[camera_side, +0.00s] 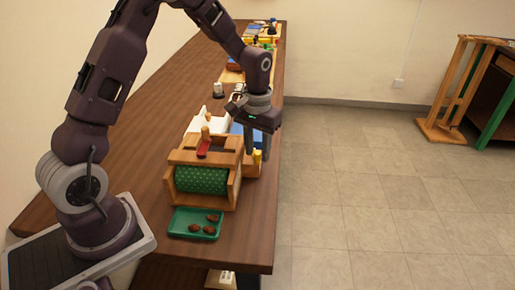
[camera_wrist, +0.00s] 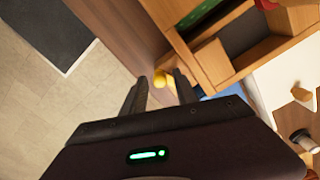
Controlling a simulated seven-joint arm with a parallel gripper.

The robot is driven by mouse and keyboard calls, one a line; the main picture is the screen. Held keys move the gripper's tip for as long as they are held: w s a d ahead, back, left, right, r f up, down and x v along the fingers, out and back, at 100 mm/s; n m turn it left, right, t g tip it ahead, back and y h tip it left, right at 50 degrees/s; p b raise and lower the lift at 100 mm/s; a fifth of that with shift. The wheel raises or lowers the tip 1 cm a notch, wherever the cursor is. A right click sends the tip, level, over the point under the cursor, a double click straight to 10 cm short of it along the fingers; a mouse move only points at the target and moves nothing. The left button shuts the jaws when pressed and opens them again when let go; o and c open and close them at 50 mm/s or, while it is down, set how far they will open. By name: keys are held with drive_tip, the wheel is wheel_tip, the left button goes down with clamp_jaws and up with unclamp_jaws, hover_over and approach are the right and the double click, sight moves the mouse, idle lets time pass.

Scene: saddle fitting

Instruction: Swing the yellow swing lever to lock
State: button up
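The yellow swing lever (camera_side: 257,156) shows as a small yellow piece at the right side of a wooden fixture (camera_side: 233,187) on the table. In the wrist view the yellow lever (camera_wrist: 160,79) lies just beyond and between my fingertips. My gripper (camera_side: 258,157) points down at the fixture's right side, and its fingers partly hide the lever in the side view. In the wrist view my gripper (camera_wrist: 159,82) has its two fingers apart with a gap between them. I cannot tell whether either finger touches the lever.
The fixture holds a green dotted roll (camera_side: 201,180) and a red piece (camera_side: 204,148) on top. A green tray (camera_side: 194,224) with several brown items stands in front. A blue item (camera_side: 238,129) and white pieces lie behind. The table's right edge is close to my gripper.

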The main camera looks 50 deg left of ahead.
clamp_jaws()
drive_tip(key=m, duration=0.2)
drive_tip(key=s+a+m, duration=0.1)
drive_tip(key=m, duration=0.1)
drive_tip(key=shift+s, duration=0.15)
drive_tip(key=shift+o, duration=1.3)
unclamp_jaws()
